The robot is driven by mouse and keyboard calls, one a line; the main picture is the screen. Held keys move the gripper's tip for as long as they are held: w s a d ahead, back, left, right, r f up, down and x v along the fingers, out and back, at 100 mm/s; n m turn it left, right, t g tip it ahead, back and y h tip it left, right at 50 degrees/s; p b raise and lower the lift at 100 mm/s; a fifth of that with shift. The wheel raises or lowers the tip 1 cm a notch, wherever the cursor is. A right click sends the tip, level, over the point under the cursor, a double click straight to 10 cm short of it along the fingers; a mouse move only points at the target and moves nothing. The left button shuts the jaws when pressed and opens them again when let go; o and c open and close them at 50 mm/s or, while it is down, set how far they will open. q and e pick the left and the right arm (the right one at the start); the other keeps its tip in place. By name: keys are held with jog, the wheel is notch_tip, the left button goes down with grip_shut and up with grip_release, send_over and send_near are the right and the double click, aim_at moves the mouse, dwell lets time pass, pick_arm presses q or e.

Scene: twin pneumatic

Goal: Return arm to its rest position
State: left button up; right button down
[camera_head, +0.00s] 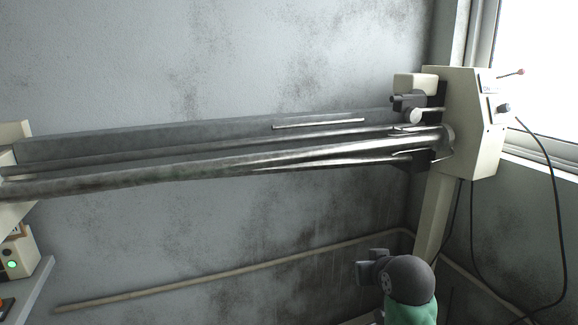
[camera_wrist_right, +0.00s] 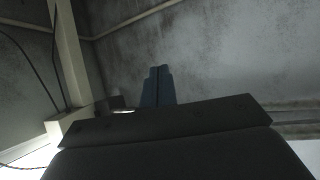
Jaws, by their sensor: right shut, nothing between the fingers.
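My right arm, with a grey joint and a green sleeve, shows at the lower right of the head view. It is in front of and below the right end of the machine. In the right wrist view my right gripper (camera_wrist_right: 158,86) shows its two dark blue fingers side by side and shut, with nothing between them. They point towards bare wall and touch nothing that I can see. My left arm and left gripper are in neither view.
A long machine with metal rollers (camera_head: 230,165) spans the head view, ending at a cream housing (camera_head: 466,120) with cables. A control box with a green light (camera_head: 20,258) stands at lower left. A pipe (camera_head: 235,271) runs along the wall. A window is at right.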

jog(key=s+a+f+n+g+p, duration=0.1)
jog(key=s+a+f+g, duration=0.1)
jog(key=s+f, duration=0.8)
jog(key=s+a+f+g, duration=0.25)
jog(key=s+f, duration=0.45)
jog(key=f, duration=0.4)
jog(key=s+f+g, duration=0.2)
jog(key=s+f, duration=0.4)
jog(key=s, duration=0.3)
jog(key=s+f+g+p, duration=0.1)
jog(key=s+f+g, duration=0.1)
jog(key=s+f, duration=0.4)
jog(key=s, duration=0.4)
jog(key=shift+s+f+g, duration=0.15)
jog(key=shift+g, duration=0.2)
jog(key=shift+d, duration=0.1)
